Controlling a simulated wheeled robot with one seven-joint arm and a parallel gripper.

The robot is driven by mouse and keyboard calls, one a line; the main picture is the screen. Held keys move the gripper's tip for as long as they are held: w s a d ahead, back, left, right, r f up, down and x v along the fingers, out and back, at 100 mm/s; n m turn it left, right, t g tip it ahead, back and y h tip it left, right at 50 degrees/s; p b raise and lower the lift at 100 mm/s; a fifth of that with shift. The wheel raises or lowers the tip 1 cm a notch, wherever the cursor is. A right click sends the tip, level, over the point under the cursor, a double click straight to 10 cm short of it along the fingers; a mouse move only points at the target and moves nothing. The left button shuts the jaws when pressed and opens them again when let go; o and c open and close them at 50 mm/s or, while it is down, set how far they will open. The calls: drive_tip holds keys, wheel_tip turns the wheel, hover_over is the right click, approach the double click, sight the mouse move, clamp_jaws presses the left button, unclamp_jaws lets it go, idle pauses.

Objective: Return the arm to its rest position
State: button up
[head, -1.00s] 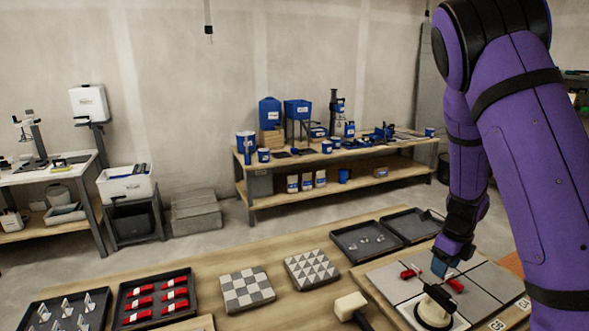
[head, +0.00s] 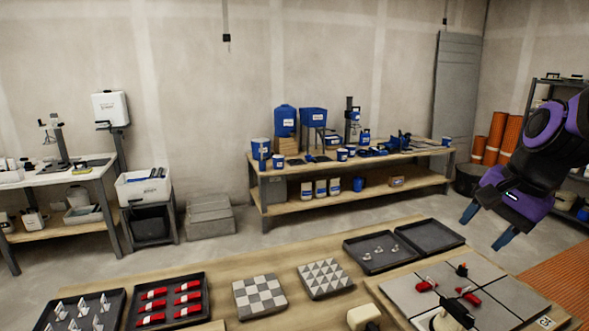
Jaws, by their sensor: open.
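My purple and black arm shows at the right edge of the head view. My gripper (head: 488,227) is open and empty, with two blue fingers spread apart and pointing down. It is in the air past the right back of the work table, apart from the tiles. Grey tiles (head: 411,294) lie on the table at lower right. Red wedges (head: 468,293) lie on them near a small black and orange piece (head: 461,269) at the tile joint. A round cream and black tool (head: 447,319) stands at the front of the tiles, cut by the picture's lower edge.
The wooden table (head: 240,276) holds a tray of red wedges (head: 168,300), a tray of clips (head: 82,315), patterned tile samples (head: 259,296) and two dark trays (head: 429,236). A mallet head (head: 363,316) lies in front. Shelving (head: 546,92) stands behind my arm.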

drive_tip(key=s+r+n+t+h, duration=0.1)
drive_tip(key=s+r+n, duration=0.2)
drive_tip(key=s+n, duration=0.2)
drive_tip(key=s+a+r+n+t+h, duration=0.1)
drive_tip(key=s+r+n, duration=0.2)
drive_tip(key=s+n, duration=0.2)
drive_tip(key=shift+s+a+h, duration=0.15)
drive_tip(key=shift+s+h, duration=0.25)
drive_tip(key=shift+s, duration=0.75)
drive_tip(key=shift+c, duration=0.2)
